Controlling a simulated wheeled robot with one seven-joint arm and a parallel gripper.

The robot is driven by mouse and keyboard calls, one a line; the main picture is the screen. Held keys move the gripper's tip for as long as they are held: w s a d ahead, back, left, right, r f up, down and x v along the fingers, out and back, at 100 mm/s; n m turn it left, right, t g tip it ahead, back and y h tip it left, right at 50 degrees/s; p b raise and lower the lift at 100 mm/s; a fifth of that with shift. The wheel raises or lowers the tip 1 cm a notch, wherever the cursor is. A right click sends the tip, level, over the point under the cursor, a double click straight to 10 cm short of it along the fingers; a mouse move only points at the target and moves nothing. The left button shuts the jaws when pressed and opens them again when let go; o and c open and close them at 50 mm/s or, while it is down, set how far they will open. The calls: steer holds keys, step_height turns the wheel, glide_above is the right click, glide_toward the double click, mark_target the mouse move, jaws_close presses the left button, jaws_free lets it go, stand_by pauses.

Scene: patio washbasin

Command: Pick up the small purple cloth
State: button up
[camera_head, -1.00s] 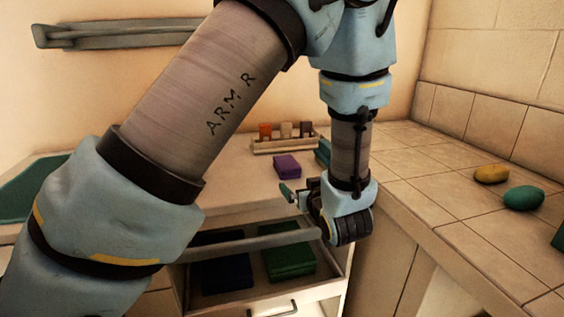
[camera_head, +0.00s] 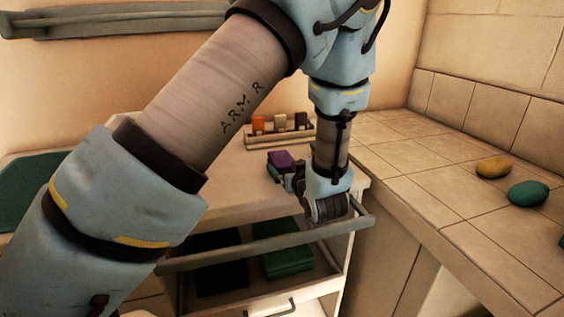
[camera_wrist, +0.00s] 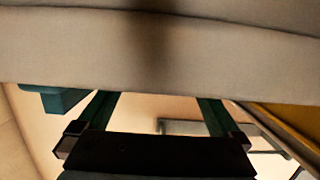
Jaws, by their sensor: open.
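The small purple cloth (camera_head: 280,159) is a folded block on the pale cabinet top, in front of the rack of small blocks in the head view. My gripper (camera_head: 277,176) is at the cloth's near side, pointing left and low over the cabinet top. Its fingers overlap the cloth's near edge in the picture; I cannot tell whether they touch it. In the wrist view my gripper (camera_wrist: 158,104) shows two teal fingers spread apart with nothing visible between them. I cannot make out the purple cloth there.
A rack (camera_head: 280,138) with orange, white and brown blocks stands behind. Below, an open drawer (camera_head: 330,228) holds dark blue (camera_head: 217,268) and green (camera_head: 288,262) folded cloths. Yellow (camera_head: 493,167) and green (camera_head: 528,194) rounded objects lie on the tiled counter (camera_head: 430,207).

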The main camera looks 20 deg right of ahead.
mark_target(282, 158)
steer(key=p+x, duration=0.1)
steer(key=x, duration=0.3)
steer(key=shift+w+a+r, duration=0.1)
steer(key=c, duration=1.2)
steer(key=shift+r, duration=0.15)
steer(key=shift+c, duration=0.2)
